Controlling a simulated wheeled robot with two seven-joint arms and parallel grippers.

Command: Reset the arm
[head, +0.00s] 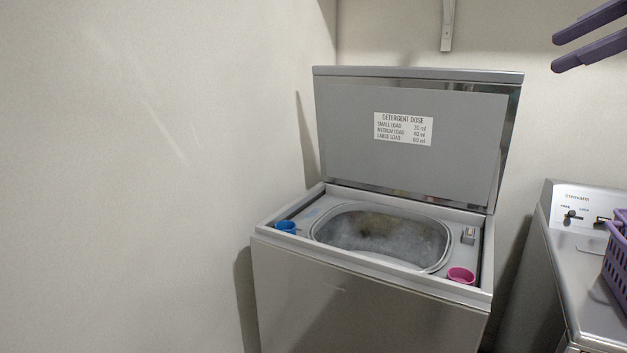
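My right gripper (556,54) shows at the top right corner of the head view as two dark purple fingers, held high in the air. The fingers are apart with nothing visible between them. The rest of my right arm is out of frame. My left gripper is not in view. The topload washer (370,295) stands in the middle, below and to the left of my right gripper. Its lid (350,120) is up, with a detergent dose label (403,128) on the inner face.
The washer's tub opening (380,238) shows greyish contents. A blue cup (287,227) sits on the left rim and a pink cup (461,275) on the right rim. A second appliance (580,265) with a purple basket (617,265) stands at right. A wall fills the left.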

